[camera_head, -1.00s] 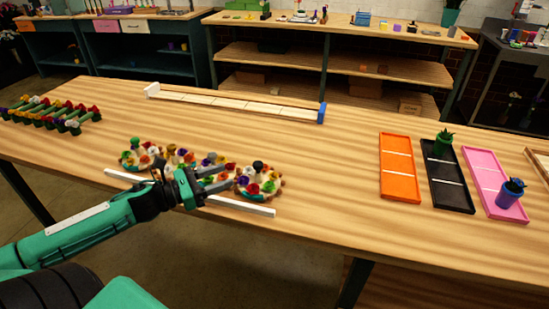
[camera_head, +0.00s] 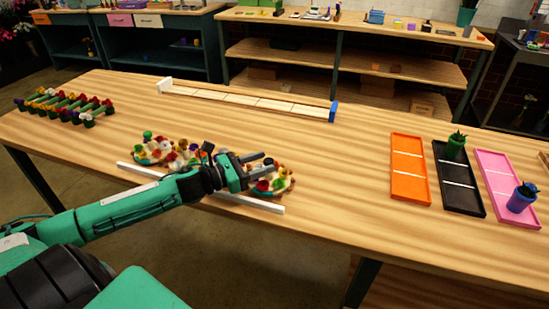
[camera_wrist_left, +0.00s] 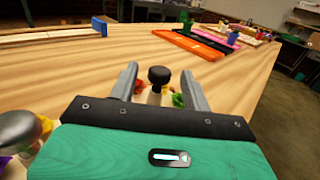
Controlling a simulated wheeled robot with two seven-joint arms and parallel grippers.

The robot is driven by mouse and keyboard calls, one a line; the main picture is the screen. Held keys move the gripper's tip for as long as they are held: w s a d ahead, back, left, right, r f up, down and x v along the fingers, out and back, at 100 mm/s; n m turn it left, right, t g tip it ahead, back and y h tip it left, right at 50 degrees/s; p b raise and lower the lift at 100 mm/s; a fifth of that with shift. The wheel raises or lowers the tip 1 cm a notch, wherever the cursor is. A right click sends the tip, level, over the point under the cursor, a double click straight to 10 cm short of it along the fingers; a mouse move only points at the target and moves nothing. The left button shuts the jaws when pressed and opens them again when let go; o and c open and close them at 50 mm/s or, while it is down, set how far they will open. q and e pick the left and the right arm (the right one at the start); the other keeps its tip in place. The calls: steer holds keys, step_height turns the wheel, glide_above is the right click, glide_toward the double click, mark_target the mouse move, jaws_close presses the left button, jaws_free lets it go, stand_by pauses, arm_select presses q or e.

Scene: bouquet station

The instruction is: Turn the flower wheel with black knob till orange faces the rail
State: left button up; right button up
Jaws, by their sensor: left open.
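The flower wheel with the black knob (camera_head: 286,185) is the rightmost of a row of flower wheels near the table's front edge. It carries red, green, yellow and white blooms. My left gripper (camera_head: 266,161) is open over this wheel and covers part of it. In the left wrist view the black knob (camera_wrist_left: 158,75) stands upright between the two spread fingers, with clear gaps on both sides. A white rail (camera_head: 248,203) runs along the front of the wheels, partly behind my arm. I cannot tell which bloom faces it. My right gripper is not in view.
Another flower wheel (camera_head: 150,158) with a green knob stands to the left. A grey knob (camera_wrist_left: 22,132) is close beside my gripper in the wrist view. A long wooden rack (camera_head: 245,101) lies at the back. Orange (camera_head: 409,170), black and pink trays lie right.

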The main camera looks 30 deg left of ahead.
mark_target(270, 159)
arm_select(q)
steer(key=shift+x, duration=0.8)
steer(key=shift+w+d+r, duration=0.1)
steer(key=shift+w+d, duration=0.3)
steer(key=shift+w, duration=0.2)
steer(key=shift+w+d+p, duration=0.35)
steer(key=shift+w+p, duration=0.05)
steer(key=shift+w, duration=0.15)
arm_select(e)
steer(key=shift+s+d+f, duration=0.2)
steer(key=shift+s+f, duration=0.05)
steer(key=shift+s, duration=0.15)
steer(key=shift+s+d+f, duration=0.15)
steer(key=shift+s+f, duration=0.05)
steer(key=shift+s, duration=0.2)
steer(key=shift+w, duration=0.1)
